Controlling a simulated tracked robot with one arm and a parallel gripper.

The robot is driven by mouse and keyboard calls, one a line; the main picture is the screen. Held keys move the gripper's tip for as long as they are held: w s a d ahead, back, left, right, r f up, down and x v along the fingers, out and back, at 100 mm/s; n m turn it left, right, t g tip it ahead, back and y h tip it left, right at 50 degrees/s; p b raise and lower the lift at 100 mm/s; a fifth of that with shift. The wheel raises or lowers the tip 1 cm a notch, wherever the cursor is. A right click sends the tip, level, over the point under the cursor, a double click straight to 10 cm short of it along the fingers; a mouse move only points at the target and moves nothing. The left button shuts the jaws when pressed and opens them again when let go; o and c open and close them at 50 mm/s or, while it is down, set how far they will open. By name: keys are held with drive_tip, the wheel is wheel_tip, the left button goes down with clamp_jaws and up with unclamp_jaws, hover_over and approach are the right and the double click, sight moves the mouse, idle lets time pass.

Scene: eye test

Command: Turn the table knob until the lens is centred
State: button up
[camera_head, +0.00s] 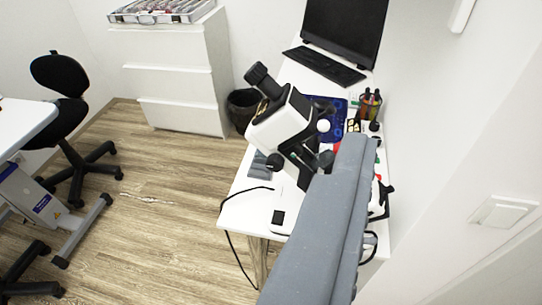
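A white and black optical instrument (280,125) stands tilted in view on a white table (240,213). Its black eyepiece (258,76) points up and left. A black knob (275,162) sits low on its left side, and a round white knob (323,126) is on its right. I cannot tell which knob is the table knob. No lens can be made out, so its centring does not show. A long grey part (325,225), probably my own arm, covers the table's right side. My gripper's fingers are not visible.
A monitor (345,28) and keyboard (325,66) are at the table's back, with a pen holder (370,103) nearer. A black cable (232,240) hangs off the front left. A bin (243,108) and drawers (178,80) stand behind. Open floor (160,215) lies left; a wall is right.

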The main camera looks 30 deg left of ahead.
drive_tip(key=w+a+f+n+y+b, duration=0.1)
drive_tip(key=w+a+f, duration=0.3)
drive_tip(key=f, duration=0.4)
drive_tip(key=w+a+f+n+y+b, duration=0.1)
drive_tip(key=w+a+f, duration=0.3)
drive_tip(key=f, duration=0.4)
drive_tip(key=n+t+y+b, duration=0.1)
approach(274, 167)
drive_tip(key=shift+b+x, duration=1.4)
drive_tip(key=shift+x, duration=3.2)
